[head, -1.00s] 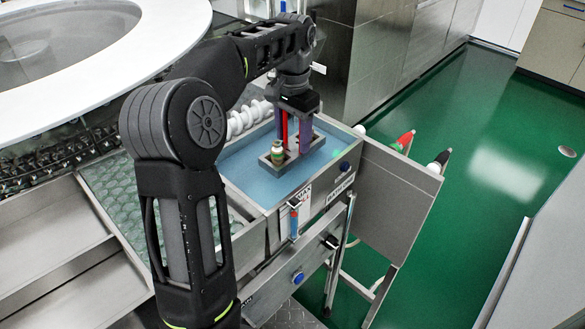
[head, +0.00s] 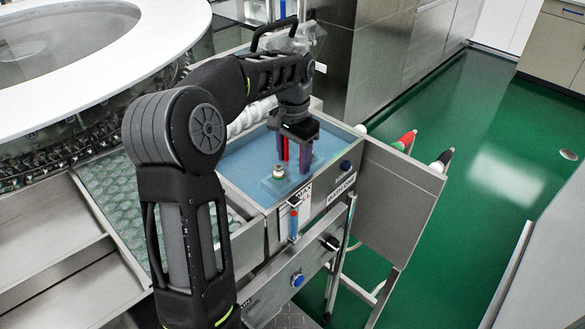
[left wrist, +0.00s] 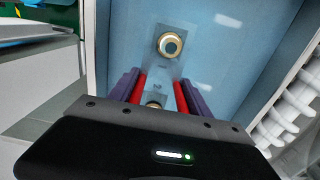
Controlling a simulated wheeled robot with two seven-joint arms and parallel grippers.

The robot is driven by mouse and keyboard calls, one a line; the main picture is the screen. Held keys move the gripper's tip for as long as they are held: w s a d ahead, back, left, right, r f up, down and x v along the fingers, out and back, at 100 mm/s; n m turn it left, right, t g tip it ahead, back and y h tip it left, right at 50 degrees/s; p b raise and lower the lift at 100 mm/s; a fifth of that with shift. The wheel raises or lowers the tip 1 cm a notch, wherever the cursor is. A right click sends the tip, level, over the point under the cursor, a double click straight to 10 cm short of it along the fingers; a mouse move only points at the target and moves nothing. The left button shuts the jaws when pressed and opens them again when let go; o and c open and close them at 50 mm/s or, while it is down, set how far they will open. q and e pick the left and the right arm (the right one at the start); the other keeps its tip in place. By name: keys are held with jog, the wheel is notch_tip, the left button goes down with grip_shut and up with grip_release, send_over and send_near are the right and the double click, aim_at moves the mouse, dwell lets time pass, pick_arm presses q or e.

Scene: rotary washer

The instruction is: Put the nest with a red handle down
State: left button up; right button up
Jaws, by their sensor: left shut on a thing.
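My left gripper (head: 295,160) is over the blue water basin, its purple fingers pointing down. It is shut on the red handle (head: 285,149) of the nest. The nest's rectangular base (head: 294,184) looks blue-tinted and under the water. Whether it touches the basin floor I cannot tell. A small bottle with a pale cap (head: 279,172) stands upright in the nest. In the left wrist view the gripper (left wrist: 160,88) has red strips inside its fingers, and one gold-rimmed bottle top (left wrist: 170,44) shows beyond, another partly hidden between them. My right gripper is not in view.
The basin (head: 342,173) has a metal rim. Left of it is a compartment with glass vials (head: 118,200). White screw feeder (head: 250,117) runs along the basin's back. A large round white-rimmed machine (head: 150,60) stands at left. Open water lies left of the nest.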

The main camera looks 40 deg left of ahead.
aim_at(292, 169)
pick_arm(q)
notch_tip(292, 169, down, 3)
jog(key=shift+r, duration=0.1)
jog(key=shift+a+f+p, duration=0.2)
jog(key=shift+p, duration=0.45)
jog(key=shift+f, duration=0.15)
jog(key=shift+f, duration=0.1)
jog(key=o, duration=1.7)
jog(key=shift+c, duration=0.2)
jog(key=shift+r+b, duration=0.75)
jog(key=shift+r, duration=3.1)
